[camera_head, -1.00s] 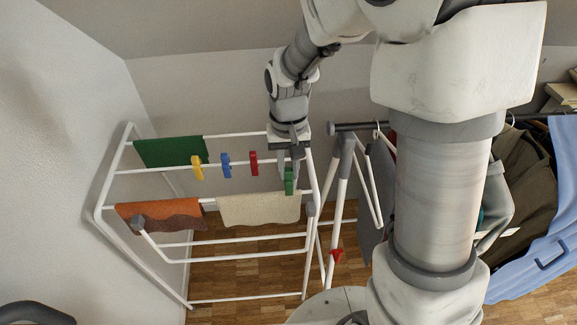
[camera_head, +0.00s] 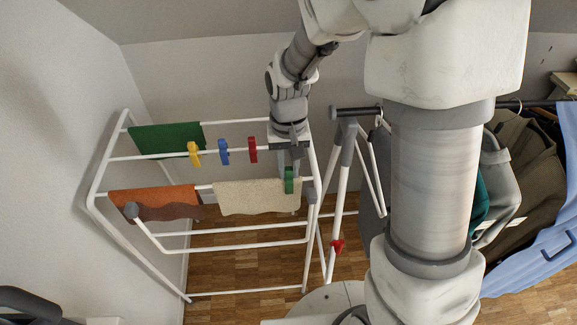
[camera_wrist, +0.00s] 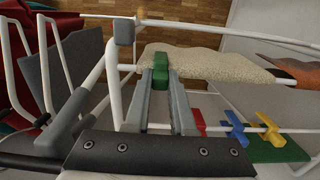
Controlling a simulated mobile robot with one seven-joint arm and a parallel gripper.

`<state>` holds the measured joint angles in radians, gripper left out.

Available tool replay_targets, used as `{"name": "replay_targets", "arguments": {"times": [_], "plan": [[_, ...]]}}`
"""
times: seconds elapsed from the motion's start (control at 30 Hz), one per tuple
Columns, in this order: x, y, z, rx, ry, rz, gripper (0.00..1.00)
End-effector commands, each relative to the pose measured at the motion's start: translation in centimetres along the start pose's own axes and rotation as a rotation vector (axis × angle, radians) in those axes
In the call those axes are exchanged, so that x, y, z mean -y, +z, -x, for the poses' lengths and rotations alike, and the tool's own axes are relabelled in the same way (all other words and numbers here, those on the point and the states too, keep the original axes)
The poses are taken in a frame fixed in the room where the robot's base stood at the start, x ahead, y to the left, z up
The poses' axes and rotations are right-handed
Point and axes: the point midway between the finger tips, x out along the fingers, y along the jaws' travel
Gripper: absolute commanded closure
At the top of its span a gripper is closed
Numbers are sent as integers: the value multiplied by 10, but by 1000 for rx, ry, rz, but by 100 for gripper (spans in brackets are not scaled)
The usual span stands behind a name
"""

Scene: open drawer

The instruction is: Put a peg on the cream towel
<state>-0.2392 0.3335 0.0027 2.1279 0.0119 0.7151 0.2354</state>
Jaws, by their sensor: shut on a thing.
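My gripper (camera_head: 289,162) is shut on the green peg (camera_head: 289,180) and points down over the drying rack. The cream towel (camera_head: 245,198) hangs over a rack bar. In the head view the peg overlaps the towel's upper edge near its right end. In the wrist view the green peg (camera_wrist: 160,66) sits between the fingertips (camera_wrist: 160,80) with the cream towel (camera_wrist: 208,64) right behind it. I cannot tell whether the peg touches the towel. Yellow (camera_head: 194,153), blue (camera_head: 224,151) and red (camera_head: 253,150) pegs sit on the bar behind the towel.
A green cloth (camera_head: 166,139) hangs at the rack's back left and an orange-brown cloth (camera_head: 155,202) left of the cream towel. The white rack (camera_head: 97,180) stands near the left wall. A clothes stand (camera_head: 341,190) with a red clip (camera_head: 338,247) is close on the right.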

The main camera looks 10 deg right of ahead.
Motion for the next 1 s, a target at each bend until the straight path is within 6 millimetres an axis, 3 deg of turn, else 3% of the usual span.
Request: {"name": "replay_targets", "arguments": {"times": [0.03,0.07,0.23,0.53,0.67,1.0], "plan": [[0,0,0,0,0,0,100],[0,0,0,0,0,0,74],[0,0,0,0,0,0,43],[0,0,1,0,0,0,43],[0,0,11,-2,0,0,43],[0,-1,87,-6,-1,0,43]]}}
